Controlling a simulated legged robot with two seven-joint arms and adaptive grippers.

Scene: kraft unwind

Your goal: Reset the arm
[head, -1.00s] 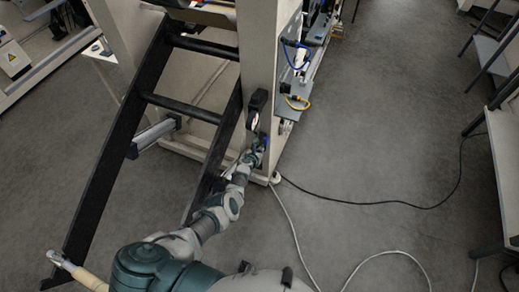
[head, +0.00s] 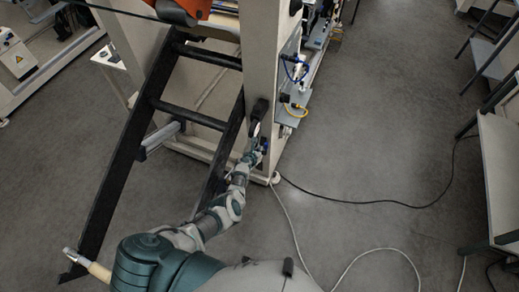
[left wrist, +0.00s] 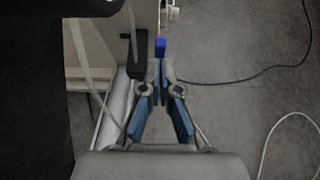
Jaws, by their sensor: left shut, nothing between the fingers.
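My left gripper (head: 262,146) is at the end of the grey and green arm, low beside the beige machine column (head: 262,60). In the left wrist view, its fingers (left wrist: 160,68) are closed together at the tips with nothing between them. A small blue part (left wrist: 160,48) sits just beyond the fingertips; I cannot tell whether they touch it. A black fitting (head: 258,110) is on the column just above the gripper. My right gripper is not in view.
A black ladder-like frame (head: 128,150) with rungs leans left of the arm. Cables (head: 400,204) lie on the grey floor to the right. A bench (head: 500,165) stands at the right edge. The floor between column and bench is otherwise clear.

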